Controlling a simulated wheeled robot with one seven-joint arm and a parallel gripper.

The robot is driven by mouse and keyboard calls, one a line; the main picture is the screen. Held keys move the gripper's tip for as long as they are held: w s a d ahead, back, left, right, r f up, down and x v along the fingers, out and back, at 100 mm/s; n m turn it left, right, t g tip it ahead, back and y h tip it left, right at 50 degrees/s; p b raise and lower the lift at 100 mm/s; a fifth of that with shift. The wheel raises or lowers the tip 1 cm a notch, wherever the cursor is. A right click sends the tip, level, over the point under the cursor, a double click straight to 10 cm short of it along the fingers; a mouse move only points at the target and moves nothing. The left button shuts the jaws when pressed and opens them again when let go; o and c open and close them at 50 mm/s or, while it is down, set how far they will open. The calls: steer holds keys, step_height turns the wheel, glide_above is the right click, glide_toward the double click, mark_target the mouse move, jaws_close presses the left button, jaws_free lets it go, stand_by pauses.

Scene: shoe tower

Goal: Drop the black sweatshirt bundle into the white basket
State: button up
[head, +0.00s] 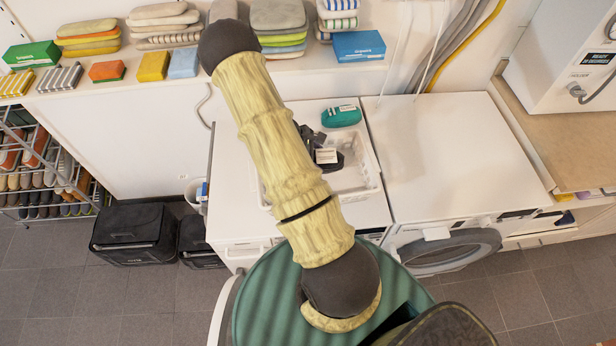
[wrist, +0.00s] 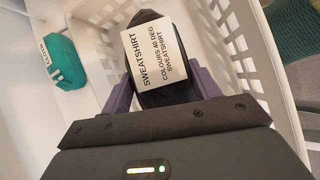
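The black sweatshirt bundle (wrist: 143,25) carries a white label reading SWEATSHIRT. In the wrist view it sits between the two purple fingers of my gripper (wrist: 160,90), which press against its sides. The white basket (wrist: 240,45) has slotted walls and surrounds the bundle there. In the head view the white basket (head: 372,172) stands on the left white machine. The bundle's label (head: 326,156) shows inside the basket's outline, and my arm covers the left part of the basket. I cannot tell whether the bundle touches the basket floor.
A teal cloth bundle (head: 341,116) lies behind the basket on the machine top. A washing machine (head: 450,150) with a clear top stands to the right. Stacked cloths and boxes (head: 359,46) line the back shelf. Black bins (head: 133,232) stand on the floor at left.

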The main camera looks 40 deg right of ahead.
steer(key=o, duration=0.4)
steer(key=b+v, duration=0.4)
steer(key=v, duration=1.3)
steer(key=shift+w+a+r, duration=0.1)
steer(key=shift+r, duration=0.1)
steer(key=shift+w, duration=0.1)
steer(key=s+a+r+m+t+y, duration=0.1)
steer(key=s+a+m+y, duration=0.1)
steer(key=s+a+m, duration=0.1)
steer(key=s+a+r+m+t+y+b, duration=0.1)
steer(key=s+a+m+t+y, duration=0.1)
steer(key=a, duration=0.6)
steer(key=s+a+r+m+t+y, duration=0.1)
steer(key=s+a+m+t, duration=0.1)
steer(key=s+a+m, duration=0.2)
steer(key=shift+s+a+r+m+y, duration=0.2)
steer(key=shift+s+a, duration=0.15)
steer(key=shift+s, duration=0.35)
steer(key=shift+s+a+r+m+y, duration=0.2)
steer(key=shift+s+a, duration=0.1)
steer(key=shift+s, duration=0.35)
